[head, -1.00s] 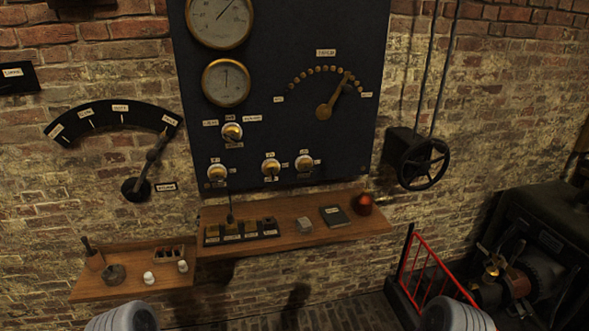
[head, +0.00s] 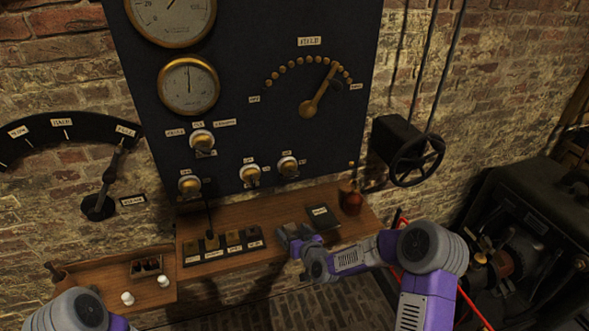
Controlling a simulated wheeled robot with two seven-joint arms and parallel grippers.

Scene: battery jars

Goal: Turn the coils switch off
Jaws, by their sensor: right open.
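The dark panel (head: 265,120) on the brick wall carries several small round switches with brass centres. One (head: 201,141) sits higher, with labels around it. Below it are a left one (head: 189,185), a middle one (head: 250,175) and a right one (head: 287,166). Their labels are too small to read, so I cannot tell which is the coils switch or how it is set. My right gripper (head: 286,236) is open, over the wooden shelf, below and apart from the switches. My left gripper is out of view; only part of my left arm shows at the bottom left.
The wooden shelf (head: 215,215) juts out under the panel, bearing a block of keys (head: 222,246), a dark book (head: 322,217) and a reddish-brown jar (head: 351,200). A handwheel (head: 417,160) is at right. A brass field lever (head: 318,92) is on the panel.

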